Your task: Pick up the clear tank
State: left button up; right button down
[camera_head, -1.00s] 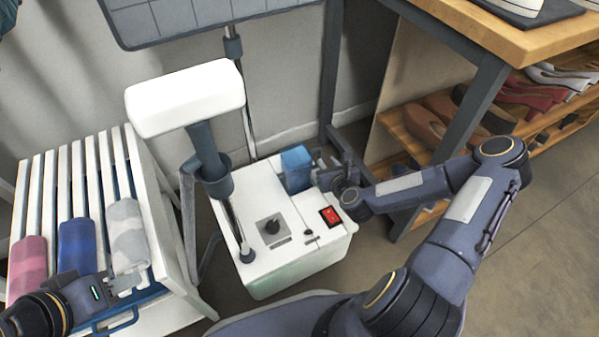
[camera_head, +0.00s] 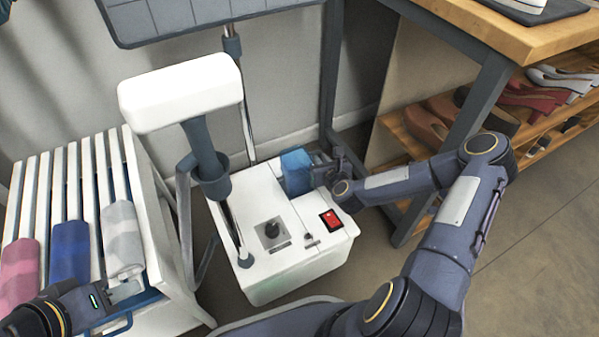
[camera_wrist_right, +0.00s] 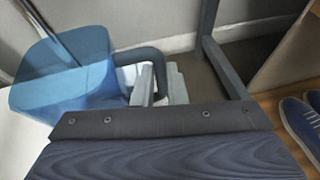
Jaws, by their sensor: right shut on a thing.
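The clear tank (camera_head: 298,173), a blue-tinted translucent box, sits at the back right of the white steamer base (camera_head: 290,250). It looks slightly tilted in the head view. In the right wrist view the tank (camera_wrist_right: 62,82) fills the upper left, with a dark curved handle on its right side. My right gripper (camera_head: 326,170) is at the tank's right side, shut on its handle; its fingers also show in the wrist view (camera_wrist_right: 152,84). My left gripper (camera_head: 125,290) is at the lower left, beside the grey towel; its finger gap is unclear.
A white slatted rack (camera_head: 150,215) with pink, blue and grey towels stands left. The steamer's pole and white-topped upright (camera_head: 180,95) rise left of the tank. A wooden table (camera_head: 480,40) with a dark leg and a shoe shelf (camera_head: 540,145) bound the right side.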

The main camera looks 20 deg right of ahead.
jog(key=shift+r, duration=0.15)
jog(key=shift+r+p, duration=0.45)
jog(key=shift+r, duration=0.3)
jog(key=s+a+r+p, duration=0.4)
jog(key=s+r+p, duration=0.1)
jog(key=s+r, duration=0.6)
jog(key=shift+s+a+p, duration=0.4)
jog(key=shift+s, duration=0.6)
jog(key=shift+s+r, duration=0.1)
jog(key=shift+r, duration=0.1)
dwell(1.6)
